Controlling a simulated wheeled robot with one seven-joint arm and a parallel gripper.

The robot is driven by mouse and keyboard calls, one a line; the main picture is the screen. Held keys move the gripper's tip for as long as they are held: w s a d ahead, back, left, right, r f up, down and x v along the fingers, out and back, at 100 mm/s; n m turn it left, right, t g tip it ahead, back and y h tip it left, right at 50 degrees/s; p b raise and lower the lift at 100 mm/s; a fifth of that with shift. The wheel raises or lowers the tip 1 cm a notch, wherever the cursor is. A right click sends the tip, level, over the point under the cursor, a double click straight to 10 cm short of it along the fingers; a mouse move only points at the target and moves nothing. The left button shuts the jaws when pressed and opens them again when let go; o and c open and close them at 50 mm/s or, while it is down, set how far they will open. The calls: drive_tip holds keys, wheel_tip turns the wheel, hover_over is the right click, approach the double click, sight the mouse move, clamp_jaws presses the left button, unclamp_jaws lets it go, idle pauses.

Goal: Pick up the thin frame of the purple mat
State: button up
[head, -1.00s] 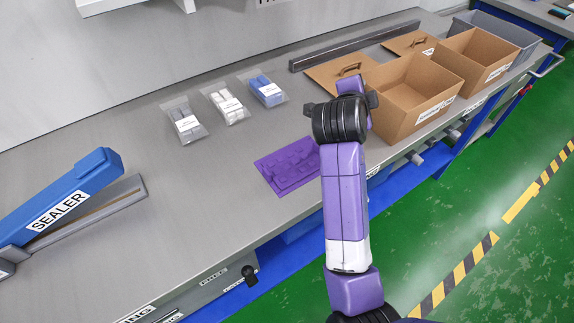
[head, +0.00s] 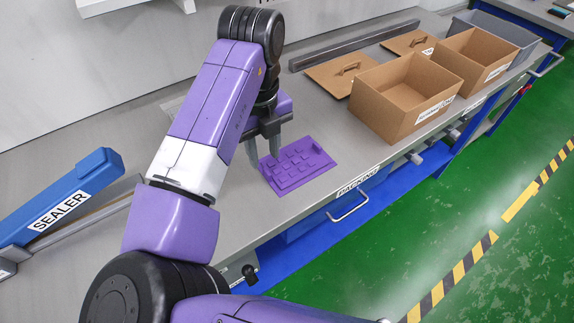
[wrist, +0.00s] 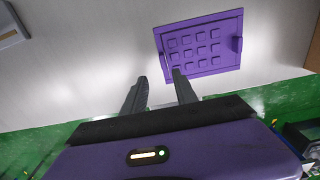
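The purple mat (head: 305,172) lies flat on the grey bench near its front edge. It has a thin rim around rows of raised square blocks, and a small upright tab at its right end in the wrist view (wrist: 237,44). My gripper (head: 263,160) points down at the mat's left end. It is open, with nothing between its fingers. In the wrist view my gripper (wrist: 158,75) has its right fingertip overlapping the mat's lower left corner, and its left fingertip is over bare bench. I cannot tell whether a finger touches the mat.
A blue sealer (head: 65,200) stands at left. Open cardboard boxes (head: 400,98), flat lids with handles (head: 341,74) and a long grey bar (head: 350,47) are at the back right. Bench right of the mat is clear.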

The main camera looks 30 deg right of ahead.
sight(267, 171)
drive_tip(key=f, duration=0.6)
drive_tip(key=shift+w+d+f+p, duration=0.3)
drive_tip(key=shift+w+f+p, duration=0.1)
drive_tip(key=shift+c, duration=0.2)
clamp_jaws()
